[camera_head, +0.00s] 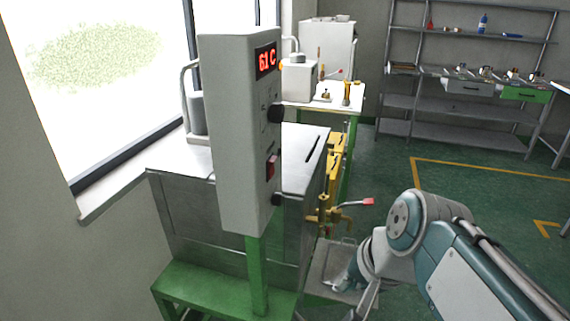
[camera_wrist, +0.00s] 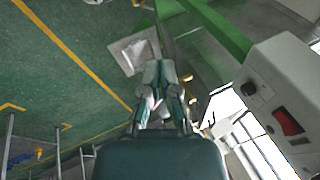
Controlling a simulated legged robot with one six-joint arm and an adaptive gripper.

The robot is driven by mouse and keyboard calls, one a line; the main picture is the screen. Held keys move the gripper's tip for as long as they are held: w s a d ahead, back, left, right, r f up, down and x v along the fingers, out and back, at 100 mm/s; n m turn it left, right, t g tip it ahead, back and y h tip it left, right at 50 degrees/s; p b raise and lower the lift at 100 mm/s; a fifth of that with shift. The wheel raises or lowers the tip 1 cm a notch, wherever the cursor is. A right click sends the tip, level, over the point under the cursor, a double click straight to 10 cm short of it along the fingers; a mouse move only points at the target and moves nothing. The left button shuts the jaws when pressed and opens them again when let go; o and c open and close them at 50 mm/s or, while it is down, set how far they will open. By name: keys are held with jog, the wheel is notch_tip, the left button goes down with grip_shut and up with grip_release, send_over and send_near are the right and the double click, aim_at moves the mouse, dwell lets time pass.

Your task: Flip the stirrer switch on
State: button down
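A pale grey control box (camera_head: 238,130) stands on a green post in front of a metal tank. Its side panel carries a lit red display (camera_head: 266,60) that appears to read 61 C. Below it is a red rocker switch (camera_head: 271,167), between an upper black knob (camera_head: 277,113) and a lower one (camera_head: 276,199). The red switch also shows in the wrist view (camera_wrist: 288,121), at the right; which way it is tilted is unclear. My gripper (camera_wrist: 160,68) looks shut and empty, with its fingertips close together. It is apart from the box, low and to the right of it in the head view.
The metal tank (camera_head: 190,205) sits on a green stand. A brass valve with a red-tipped lever (camera_head: 368,201) juts out near my arm. A grey tray (camera_head: 330,268) lies below. A window is at left; shelves (camera_head: 455,115) are at the back. Green floor is open at right.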

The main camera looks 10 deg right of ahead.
jog(key=w+d+r+m+y, duration=0.2)
jog(key=w+r+m+y, duration=0.3)
jog(key=w+m, duration=0.3)
jog(key=w+d+r+m+t+y, duration=0.1)
jog(key=w+d+r+m+y, duration=0.1)
jog(key=w+r+m+y, duration=0.3)
jog(key=w+r+m, duration=0.1)
jog(key=w+m, duration=0.2)
jog(key=shift+w+d+r, duration=0.3)
jog(key=shift+d+r, duration=0.05)
jog(key=shift+r, duration=0.05)
jog(key=shift+a, duration=0.15)
send_near(272, 166)
notch_tip(272, 166, down, 4)
jog(key=w+a, duration=0.2)
jog(key=a, duration=0.3)
jog(key=shift+w+r, duration=0.3)
jog(key=shift+w, duration=0.1)
jog(key=shift+w+a+r, duration=0.15)
jog(key=shift+a, duration=0.2)
